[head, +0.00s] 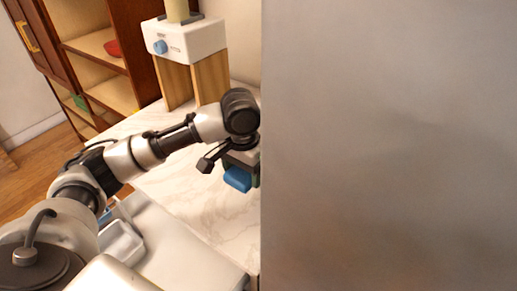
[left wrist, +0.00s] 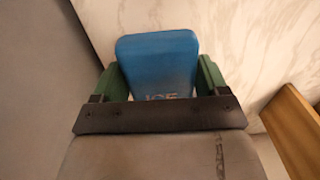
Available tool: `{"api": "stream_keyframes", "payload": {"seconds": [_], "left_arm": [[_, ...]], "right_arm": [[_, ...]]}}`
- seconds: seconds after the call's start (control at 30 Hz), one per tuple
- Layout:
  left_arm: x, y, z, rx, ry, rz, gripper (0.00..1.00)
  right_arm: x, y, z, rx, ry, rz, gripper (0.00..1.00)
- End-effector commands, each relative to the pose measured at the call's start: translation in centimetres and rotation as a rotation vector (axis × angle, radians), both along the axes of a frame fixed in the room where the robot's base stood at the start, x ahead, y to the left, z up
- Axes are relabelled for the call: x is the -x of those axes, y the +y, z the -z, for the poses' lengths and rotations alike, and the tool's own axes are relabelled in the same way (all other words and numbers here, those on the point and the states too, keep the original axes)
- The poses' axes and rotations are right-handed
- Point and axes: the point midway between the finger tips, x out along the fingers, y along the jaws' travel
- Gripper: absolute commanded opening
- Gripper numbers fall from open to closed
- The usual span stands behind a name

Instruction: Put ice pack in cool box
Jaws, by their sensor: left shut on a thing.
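The blue ice pack (head: 237,179) is held in my left gripper (head: 240,168), above the marble counter. In the left wrist view the ice pack (left wrist: 158,62) sits upright between the two green fingers of my left gripper (left wrist: 158,75), and part of the lettering "ICE" shows at its lower edge. The gripper is shut on it. I cannot make out a cool box for certain in either view. My right gripper is not in view.
A large plain grey surface (head: 390,145) fills the right half of the head view, close beside my left gripper, and hides what is behind it. A white appliance (head: 185,40) stands on wooden blocks at the back. A pale open tray (head: 122,243) lies lower left. The marble counter (head: 185,195) is bare in the middle.

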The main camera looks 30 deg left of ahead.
Motion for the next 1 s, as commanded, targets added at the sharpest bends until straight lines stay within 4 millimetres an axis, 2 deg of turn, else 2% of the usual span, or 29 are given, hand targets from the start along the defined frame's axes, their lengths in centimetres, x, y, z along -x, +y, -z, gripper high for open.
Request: {"api": "stream_keyframes", "payload": {"seconds": [0.23, 0.5, 0.67, 0.9, 1.0], "left_arm": [[-4.0, 3.7, 3.1, -0.002, 0.003, -0.007, 0.45], [-7.5, 6.7, 5.9, -0.001, 0.0, -0.002, 0.45], [-8.1, 7.3, 6.6, -0.001, 0.0, -0.001, 0.45], [-8.0, 7.3, 9.8, -0.002, 0.003, 0.0, 0.45], [-8.1, 7.3, 10.4, -0.002, 0.0, 0.001, 0.45]], "right_arm": [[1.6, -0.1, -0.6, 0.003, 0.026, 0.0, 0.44], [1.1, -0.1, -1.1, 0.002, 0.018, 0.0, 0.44], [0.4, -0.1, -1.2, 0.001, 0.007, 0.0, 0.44], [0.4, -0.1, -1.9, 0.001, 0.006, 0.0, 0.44], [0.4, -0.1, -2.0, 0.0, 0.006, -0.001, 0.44]]}}
